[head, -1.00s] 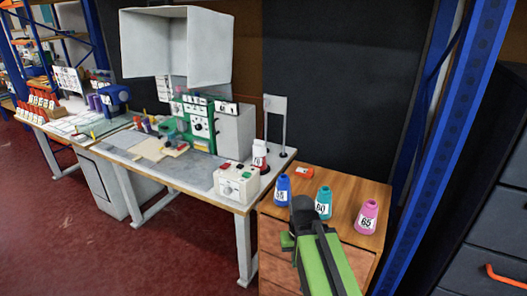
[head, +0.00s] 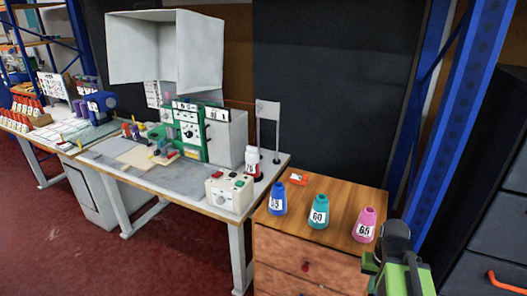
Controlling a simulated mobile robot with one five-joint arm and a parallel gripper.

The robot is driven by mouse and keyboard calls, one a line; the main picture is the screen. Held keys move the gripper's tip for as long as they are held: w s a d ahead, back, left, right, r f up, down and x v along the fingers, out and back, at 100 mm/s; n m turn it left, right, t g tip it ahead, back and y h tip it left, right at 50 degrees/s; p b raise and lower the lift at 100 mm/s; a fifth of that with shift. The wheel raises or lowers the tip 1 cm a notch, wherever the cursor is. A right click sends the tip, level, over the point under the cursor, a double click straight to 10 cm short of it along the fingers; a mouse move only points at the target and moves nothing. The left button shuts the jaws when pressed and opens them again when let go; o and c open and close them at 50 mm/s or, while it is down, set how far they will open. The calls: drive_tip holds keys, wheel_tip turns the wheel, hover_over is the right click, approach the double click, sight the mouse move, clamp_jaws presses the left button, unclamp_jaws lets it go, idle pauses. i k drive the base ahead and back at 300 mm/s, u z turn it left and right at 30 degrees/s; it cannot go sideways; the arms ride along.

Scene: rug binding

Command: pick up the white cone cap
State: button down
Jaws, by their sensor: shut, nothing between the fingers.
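A small white cone-shaped piece (head: 251,157) with a dark-printed label stands upright at the right end of the grey workbench, by a dark and red base. It is the only white cone I can make out. My arm shows at the lower right, a lime-green link with a dark rounded joint beside the pink cone, in front of the wooden drawer unit. No fingertips show, so my gripper is not in view. The arm is well to the right of the white cone piece and apart from it.
Blue (head: 278,199), teal (head: 318,212) and pink (head: 365,225) numbered cones stand on the wooden drawer unit (head: 340,195), with a small orange-red object (head: 298,179) behind. A white control box (head: 229,191) stands in front of the white cone. A blue upright (head: 455,110) rises at right.

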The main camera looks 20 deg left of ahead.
sight(252, 154)
drive_tip(key=z, duration=0.9)
drive_tip(key=k, duration=0.1)
drive_tip(key=u, duration=0.75)
drive_tip(key=i, duration=0.2)
drive_tip(key=u, duration=2.45)
drive_tip(key=i, duration=1.65)
drive_tip(key=z, duration=0.1)
